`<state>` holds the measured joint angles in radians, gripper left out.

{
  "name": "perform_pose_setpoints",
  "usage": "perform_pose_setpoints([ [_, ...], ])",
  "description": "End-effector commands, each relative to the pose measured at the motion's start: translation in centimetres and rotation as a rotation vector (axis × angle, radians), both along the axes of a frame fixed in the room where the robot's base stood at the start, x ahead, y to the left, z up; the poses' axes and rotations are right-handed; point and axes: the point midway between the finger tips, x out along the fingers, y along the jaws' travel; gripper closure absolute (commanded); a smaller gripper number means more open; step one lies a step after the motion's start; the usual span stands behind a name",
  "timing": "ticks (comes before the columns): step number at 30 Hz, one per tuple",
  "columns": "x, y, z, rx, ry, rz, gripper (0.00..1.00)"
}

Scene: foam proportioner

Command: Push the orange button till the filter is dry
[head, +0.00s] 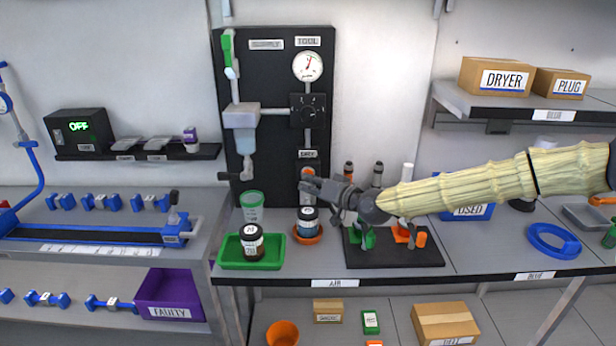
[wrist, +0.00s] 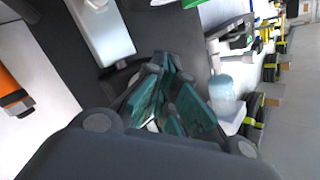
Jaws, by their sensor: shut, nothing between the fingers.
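The black panel (head: 270,70) carries a filter (head: 241,118) with a pale translucent body, joined to grey pipes; I cannot tell whether it holds water. A small orange part (head: 308,171), which looks like the orange button, shows low on the panel under a small label. My gripper (head: 306,184) is shut and empty, with its fingertips just below and in front of that orange part; contact cannot be told. In the wrist view my gripper (wrist: 165,95) has its fingers together. An orange cylinder with a dark end shows at the left there, and I cannot tell what it is.
A green tray (head: 224,262) with a dark jar (head: 252,245) and a green-rimmed cup (head: 252,205) stand left of my gripper. Another dark jar (head: 308,220) stands in an orange dish just below it. A black stand (head: 355,259) with small bottles lies under my arm.

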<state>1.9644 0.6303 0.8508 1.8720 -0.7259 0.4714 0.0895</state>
Motion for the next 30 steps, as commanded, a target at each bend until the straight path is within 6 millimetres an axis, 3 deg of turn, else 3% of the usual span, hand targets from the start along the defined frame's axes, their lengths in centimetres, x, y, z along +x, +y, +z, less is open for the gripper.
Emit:
perform_pose_setpoints([
  [11, 0.1, 0.0, 0.1, 0.001, -0.001, -0.001, 1.00],
  [30, -1.6, 0.0, 0.1, 0.001, -0.001, -0.001, 1.00],
])
